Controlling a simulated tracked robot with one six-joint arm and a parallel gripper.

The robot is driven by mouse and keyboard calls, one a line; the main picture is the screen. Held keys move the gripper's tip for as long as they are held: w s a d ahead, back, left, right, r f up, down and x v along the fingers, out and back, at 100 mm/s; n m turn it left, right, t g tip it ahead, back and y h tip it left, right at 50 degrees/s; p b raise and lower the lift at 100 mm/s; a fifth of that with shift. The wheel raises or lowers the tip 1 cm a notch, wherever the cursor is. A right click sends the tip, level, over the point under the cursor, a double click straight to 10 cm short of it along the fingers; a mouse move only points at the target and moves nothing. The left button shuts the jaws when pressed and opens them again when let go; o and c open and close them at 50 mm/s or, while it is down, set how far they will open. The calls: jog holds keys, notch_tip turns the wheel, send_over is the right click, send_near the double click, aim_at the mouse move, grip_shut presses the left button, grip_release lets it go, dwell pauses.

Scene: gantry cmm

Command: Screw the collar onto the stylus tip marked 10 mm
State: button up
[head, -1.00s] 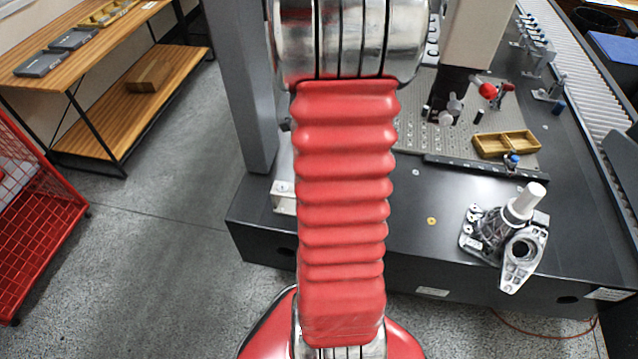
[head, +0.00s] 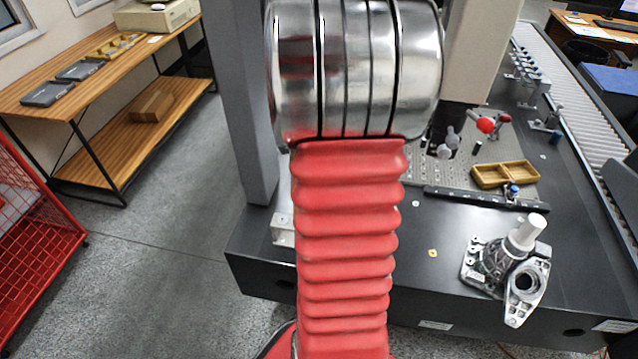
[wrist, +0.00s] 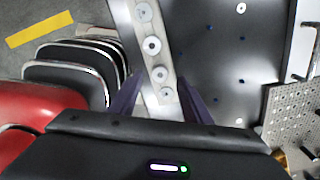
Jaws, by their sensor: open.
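My gripper (wrist: 160,84) is open in the wrist view, its two dark fingers on either side of a pale strip (wrist: 138,32). Several round discs with dark centres, of differing size, sit in a row along the strip. I cannot tell whether one is the collar or a stylus tip, and no 10 mm mark is readable. Whether the fingers touch the strip is unclear. In the head view my gripper is hidden behind my arm. A pale block (head: 283,229) shows at the table's left edge, partly covered by my arm.
The dark machine table (head: 460,225) carries a metal casting (head: 488,262), a two-part wooden tray (head: 503,174) and a perforated plate (head: 455,172). Grey-tipped parts and a red ball (head: 486,125) stand behind. A grey column (head: 245,100) rises left of my arm. Open floor lies further left.

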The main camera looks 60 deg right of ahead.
notch_tip(320, 180, up, 10)
jog(key=shift+r, duration=0.2)
dwell(0.8)
jog(key=w+a+r+m+t, duration=0.1)
jog(key=a+r+m, duration=0.4)
jog(key=a+m, duration=1.1)
jog(key=w+a+r+m+t, duration=0.1)
jog(key=a+r+m+t, duration=0.3)
jog(key=a+m, duration=1.1)
jog(key=r+m, duration=0.1)
jog(key=m, duration=0.4)
jog(key=shift+w+a+t, duration=0.3)
jog(key=shift+a, duration=0.05)
